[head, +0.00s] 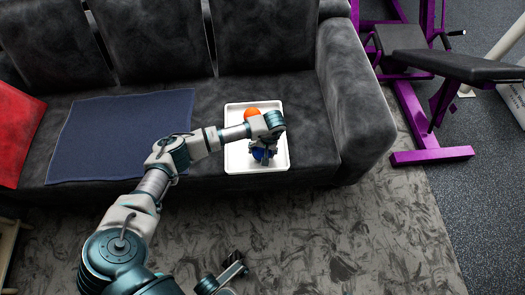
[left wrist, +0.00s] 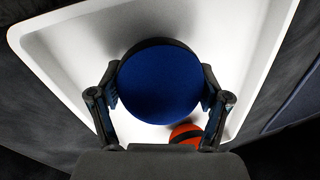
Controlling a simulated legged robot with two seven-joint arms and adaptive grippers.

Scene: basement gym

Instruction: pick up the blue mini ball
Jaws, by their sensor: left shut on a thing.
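The blue mini ball (left wrist: 160,84) is between the two fingers of my left gripper (left wrist: 160,98) in the left wrist view, with a finger touching each side. In the head view the left gripper (head: 264,150) points down over the white tray (head: 233,156), and only part of the blue ball (head: 259,154) shows under it. The left gripper is shut on the ball. The ball is over or in the tray; I cannot tell whether it touches the tray floor. My right gripper (head: 232,262) shows at the bottom of the head view, and its finger state is unclear.
An orange ball (head: 251,113) lies in the tray beside the blue one. The tray rests on a dark grey sofa (head: 310,110). A navy cloth (head: 90,140) and a red cushion (head: 18,125) lie to the left. A purple weight bench (head: 425,120) stands at right.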

